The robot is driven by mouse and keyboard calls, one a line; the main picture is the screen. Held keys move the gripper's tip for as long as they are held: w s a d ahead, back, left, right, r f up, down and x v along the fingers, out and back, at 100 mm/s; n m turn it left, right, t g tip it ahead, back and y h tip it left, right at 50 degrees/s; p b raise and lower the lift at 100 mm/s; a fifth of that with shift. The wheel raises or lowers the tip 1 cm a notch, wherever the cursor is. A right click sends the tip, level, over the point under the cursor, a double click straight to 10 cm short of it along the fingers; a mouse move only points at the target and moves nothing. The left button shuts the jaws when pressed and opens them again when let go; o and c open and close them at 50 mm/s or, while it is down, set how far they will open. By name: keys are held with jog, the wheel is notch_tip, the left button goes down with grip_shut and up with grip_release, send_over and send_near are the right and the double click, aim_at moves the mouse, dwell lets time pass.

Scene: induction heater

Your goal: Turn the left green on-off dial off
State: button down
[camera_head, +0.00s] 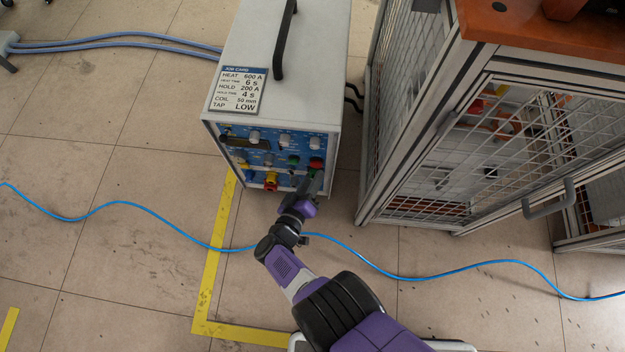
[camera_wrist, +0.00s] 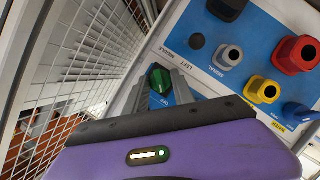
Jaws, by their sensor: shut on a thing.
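The blue control panel (camera_head: 265,158) is on the front of a grey induction heater cabinet (camera_head: 308,75). In the wrist view a green dial (camera_wrist: 158,80) lies between my jaw fingers, near the panel's edge, with small labels beside it. My gripper (camera_head: 313,181) reaches the lower right of the panel and is shut on this dial. The fingers partly cover the dial. In the head view my gripper hides it. Another green knob (camera_head: 293,160) shows to the upper left of my gripper, beside a red knob (camera_head: 316,163). The gripped dial's exact setting is unclear.
A mesh cage (camera_head: 440,170) stands close on the right. A blue cable (camera_head: 385,268) crosses the floor.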

dwell(0.5)
jog(key=c, duration=1.1)
grip_release()
jog(key=p+v, duration=0.3)
jog(key=v, duration=0.4)
jog(key=shift+s+a, duration=0.15)
jog(key=shift+s, duration=0.2)
